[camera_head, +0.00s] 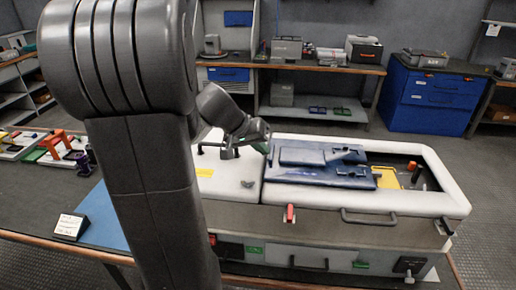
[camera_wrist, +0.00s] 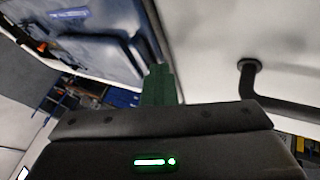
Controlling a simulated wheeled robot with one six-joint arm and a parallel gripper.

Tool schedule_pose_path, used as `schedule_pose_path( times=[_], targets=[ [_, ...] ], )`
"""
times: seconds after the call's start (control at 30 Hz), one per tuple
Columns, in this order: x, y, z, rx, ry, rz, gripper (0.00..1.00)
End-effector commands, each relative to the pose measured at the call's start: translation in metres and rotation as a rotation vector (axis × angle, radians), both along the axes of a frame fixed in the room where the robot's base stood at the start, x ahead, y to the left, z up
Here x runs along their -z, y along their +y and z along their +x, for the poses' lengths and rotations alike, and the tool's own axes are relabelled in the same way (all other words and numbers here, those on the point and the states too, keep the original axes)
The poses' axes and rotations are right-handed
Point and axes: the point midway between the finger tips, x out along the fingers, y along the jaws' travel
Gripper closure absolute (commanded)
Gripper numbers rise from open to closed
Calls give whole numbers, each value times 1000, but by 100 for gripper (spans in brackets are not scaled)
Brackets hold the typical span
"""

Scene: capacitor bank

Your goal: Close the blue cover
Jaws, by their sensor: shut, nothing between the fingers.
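The blue cover (camera_head: 318,174) lies over the left and middle part of the recess in the white-rimmed unit (camera_head: 455,205). The right part of the recess is uncovered, showing a yellow part (camera_head: 387,178) and small components. The cover also fills the upper left of the wrist view (camera_wrist: 95,45). My gripper (camera_head: 267,146) is at the cover's left end, beside the white lid. In the wrist view its green fingers (camera_wrist: 159,82) are together and empty, close to the cover's edge. Whether they touch it I cannot tell.
The white lid (camera_head: 232,185) with a black handle (camera_wrist: 252,85) adjoins the cover on the left. A red latch (camera_head: 290,213) and a grey bar handle (camera_head: 368,218) are on the unit's front. A workbench (camera_head: 338,69) and blue cabinet (camera_head: 430,100) stand behind, across open floor.

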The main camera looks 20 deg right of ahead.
Motion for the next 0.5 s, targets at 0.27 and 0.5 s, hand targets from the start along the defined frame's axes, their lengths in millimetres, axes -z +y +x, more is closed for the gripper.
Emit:
schedule_pose_path(
  times=[0.27,0.5],
  targets=[
    [3,-52,-32,11,-2,-2,100],
    [1,-109,-67,10,-2,-2,100]
  ],
)
